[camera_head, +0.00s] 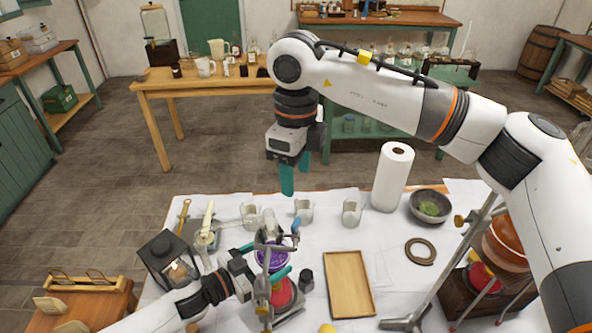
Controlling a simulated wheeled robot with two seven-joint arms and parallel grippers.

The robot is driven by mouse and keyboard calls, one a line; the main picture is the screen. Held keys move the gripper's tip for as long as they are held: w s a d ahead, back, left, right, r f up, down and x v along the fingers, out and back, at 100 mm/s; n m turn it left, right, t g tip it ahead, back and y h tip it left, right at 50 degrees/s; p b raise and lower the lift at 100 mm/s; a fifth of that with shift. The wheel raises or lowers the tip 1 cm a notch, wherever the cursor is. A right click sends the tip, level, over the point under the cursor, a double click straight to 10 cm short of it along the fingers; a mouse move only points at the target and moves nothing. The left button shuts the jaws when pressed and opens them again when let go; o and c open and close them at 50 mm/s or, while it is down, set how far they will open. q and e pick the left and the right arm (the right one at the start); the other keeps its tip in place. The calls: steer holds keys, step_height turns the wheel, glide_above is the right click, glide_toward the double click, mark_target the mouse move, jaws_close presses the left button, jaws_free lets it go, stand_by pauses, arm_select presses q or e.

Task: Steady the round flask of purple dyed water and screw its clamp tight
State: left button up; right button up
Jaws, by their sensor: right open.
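The round flask of purple dyed water (271,257) is at the front of the white-covered table, partly hidden by a metal stand and clamp (268,240). A blue piece (295,227) shows at the clamp's upper right; I cannot tell if it is the screw. My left gripper (263,262) is at the flask, its teal fingers apart on either side of it. I cannot tell whether they touch the glass. My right gripper (292,178) is open and empty, pointing down, high above and beyond the flask.
A red round thing (280,292) is below the flask. Clear cups (352,212) stand behind.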

mark_target(296, 221)
steer(key=shift+c, duration=0.5)
steer(key=c, duration=0.3)
steer(key=shift+n, duration=0.4)
steer(key=shift+c, duration=0.4)
step_height(296, 221, down, 12)
steer(key=n, duration=1.7)
jaws_close()
